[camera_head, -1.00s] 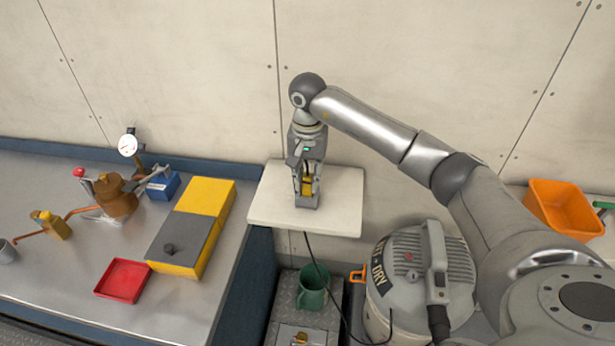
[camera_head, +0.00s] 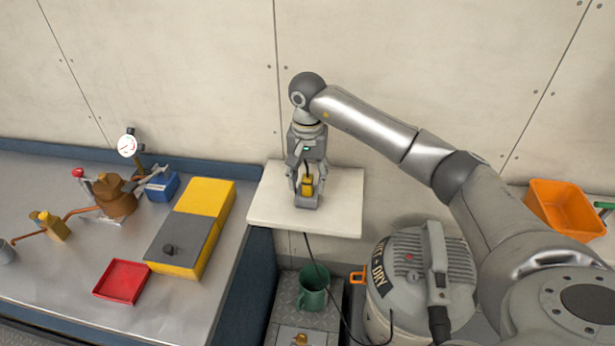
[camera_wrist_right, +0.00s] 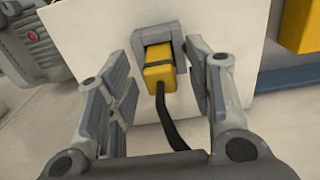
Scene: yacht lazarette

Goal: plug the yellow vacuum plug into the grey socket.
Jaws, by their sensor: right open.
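The yellow vacuum plug (camera_head: 307,188) stands upright at the grey socket (camera_head: 307,203) on the white shelf board. In the right wrist view the yellow plug (camera_wrist_right: 160,76) sits with its front end inside the frame of the grey socket (camera_wrist_right: 181,55). How deep it is seated I cannot tell. Its black cable (camera_wrist_right: 170,120) trails back toward my wrist. My right gripper (camera_head: 307,181) is open, with its fingers on both sides of the plug. In the wrist view a gap shows between the plug and each finger of the right gripper (camera_wrist_right: 166,85). My left gripper is not in view.
The white shelf board (camera_head: 265,208) is otherwise bare. The black cable runs down past a green mug (camera_head: 312,291) to the grey vacuum (camera_head: 400,270). A yellow and grey box (camera_head: 205,197) and a red tray (camera_head: 122,280) lie on the metal bench at left.

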